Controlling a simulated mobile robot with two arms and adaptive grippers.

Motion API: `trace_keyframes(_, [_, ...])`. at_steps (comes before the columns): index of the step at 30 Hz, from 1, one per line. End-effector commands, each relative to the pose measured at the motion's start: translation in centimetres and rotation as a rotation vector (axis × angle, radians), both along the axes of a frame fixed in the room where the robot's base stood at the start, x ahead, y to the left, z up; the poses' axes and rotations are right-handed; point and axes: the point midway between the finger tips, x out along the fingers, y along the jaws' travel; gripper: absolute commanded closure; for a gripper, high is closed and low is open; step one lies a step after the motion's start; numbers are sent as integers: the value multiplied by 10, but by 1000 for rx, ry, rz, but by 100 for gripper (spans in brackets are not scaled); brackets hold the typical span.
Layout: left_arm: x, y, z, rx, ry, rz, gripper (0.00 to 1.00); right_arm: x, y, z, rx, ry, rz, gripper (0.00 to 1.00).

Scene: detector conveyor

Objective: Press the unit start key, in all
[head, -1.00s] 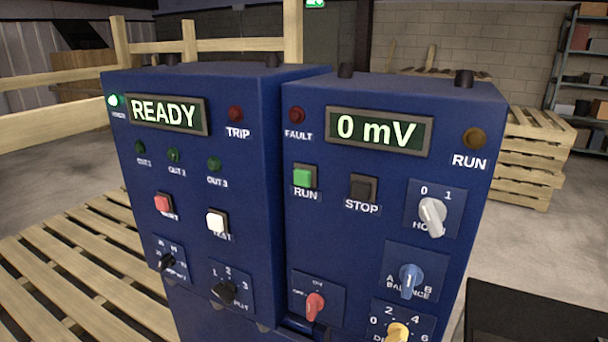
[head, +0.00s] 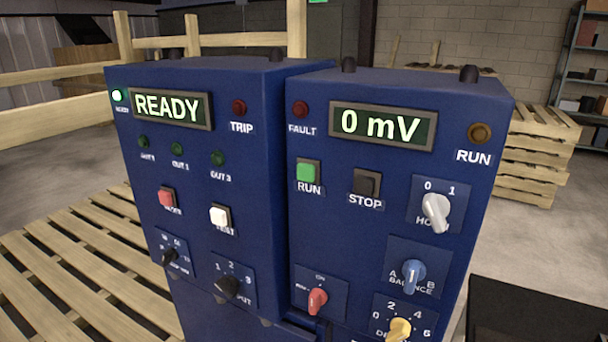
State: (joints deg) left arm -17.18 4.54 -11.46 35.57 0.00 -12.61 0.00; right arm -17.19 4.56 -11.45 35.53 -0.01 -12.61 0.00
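Two blue control units stand side by side in the head view. The right unit (head: 385,270) has a green RUN key (head: 308,172), a dark STOP key (head: 367,182), a display (head: 382,126) reading 0 mV, an unlit amber RUN lamp (head: 480,133) and a dark red FAULT lamp (head: 300,108). Below are a white knob (head: 436,212), a blue balance knob (head: 413,273), a yellow knob (head: 399,330) and a red switch (head: 317,300). The left unit (head: 240,170) has a display (head: 166,108) reading READY, a red key (head: 167,197) and a white key (head: 220,216). Neither gripper is in view.
Wooden pallets stand behind at right (head: 535,160) and lie at lower left (head: 80,280). A wooden rail (head: 60,120) runs behind the left unit. A dark box-like surface (head: 540,310) is at lower right. The space before the panels looks clear.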

Motion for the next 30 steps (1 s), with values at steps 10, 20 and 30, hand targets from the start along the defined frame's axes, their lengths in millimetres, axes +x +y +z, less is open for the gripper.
trace_keyframes(10, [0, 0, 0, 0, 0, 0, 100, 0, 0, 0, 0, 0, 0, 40])
trace_keyframes(20, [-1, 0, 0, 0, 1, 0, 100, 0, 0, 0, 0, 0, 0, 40])
trace_keyframes(30, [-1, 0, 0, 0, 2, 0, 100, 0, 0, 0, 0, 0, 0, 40])
